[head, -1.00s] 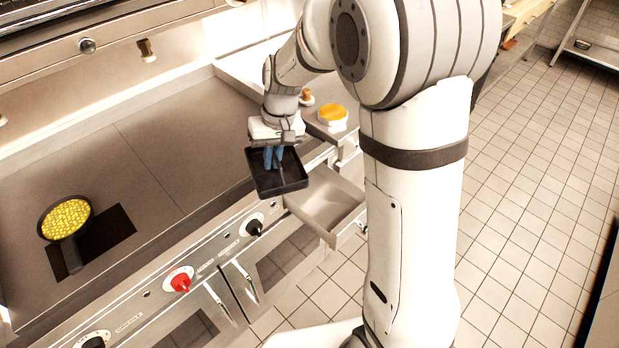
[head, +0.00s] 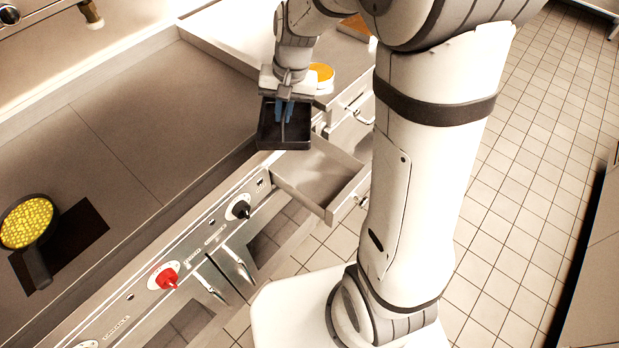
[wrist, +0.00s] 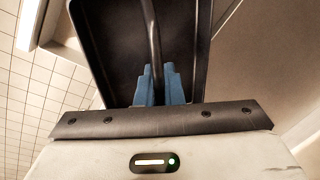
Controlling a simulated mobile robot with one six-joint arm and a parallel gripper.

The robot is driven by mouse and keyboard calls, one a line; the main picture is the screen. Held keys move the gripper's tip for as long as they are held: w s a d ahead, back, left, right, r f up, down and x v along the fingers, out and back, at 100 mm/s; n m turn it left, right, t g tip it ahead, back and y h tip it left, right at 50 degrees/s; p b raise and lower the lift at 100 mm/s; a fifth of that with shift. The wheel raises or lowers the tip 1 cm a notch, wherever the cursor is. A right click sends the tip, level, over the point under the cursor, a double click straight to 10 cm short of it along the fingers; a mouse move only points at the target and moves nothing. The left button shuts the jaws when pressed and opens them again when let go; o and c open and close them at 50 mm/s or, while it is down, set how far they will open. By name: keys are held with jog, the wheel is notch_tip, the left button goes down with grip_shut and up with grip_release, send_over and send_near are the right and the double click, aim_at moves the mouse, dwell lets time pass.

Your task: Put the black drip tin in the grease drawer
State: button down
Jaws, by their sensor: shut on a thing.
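The black drip tin (head: 268,140) is a square, shallow tray with a bar across its middle. My gripper (head: 284,112) has blue fingers and is shut on that bar. The tin hangs level or nearly so, beside the upper left end of the open grease drawer (head: 329,174) in the head view. The drawer is pulled out from the cooker's front and looks empty where I see it. In the wrist view the tin (wrist: 112,50) fills the upper middle, with the bar between the blue fingers (wrist: 160,85). Whether the tin is above the drawer's edge I cannot tell.
A pan of yellow food (head: 28,222) sits on the flat griddle (head: 150,120) at the left. A yellow-topped tub (head: 322,76) stands on the counter behind my gripper. Knobs, one of them red (head: 165,278), line the front.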

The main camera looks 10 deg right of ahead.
jog(key=s+d+f+m+t+b, duration=0.1)
jog(key=s+d+f+m+b, duration=0.1)
jog(key=d+f+m, duration=0.15)
jog(key=s+d+f+m+b, duration=0.1)
jog(key=s+d+f+m, duration=0.15)
jog(key=d+m, duration=0.2)
jog(key=b, duration=0.2)
send_over(309, 171)
jog(key=s+d, duration=0.3)
jog(key=s, duration=0.1)
jog(key=shift+h, duration=0.4)
notch_tip(309, 171, down, 12)
jog(key=shift+w+r, duration=0.1)
jog(key=shift+w, duration=0.05)
jog(key=shift+f, duration=0.2)
jog(key=shift+w+a, duration=0.25)
jog(key=w+a, duration=0.2)
jog(key=shift+w+f+p, duration=0.35)
jog(key=shift+w+p, duration=0.05)
jog(key=shift+f, duration=0.25)
jog(key=shift+f, duration=0.15)
jog(key=c, duration=1.6)
grip_release()
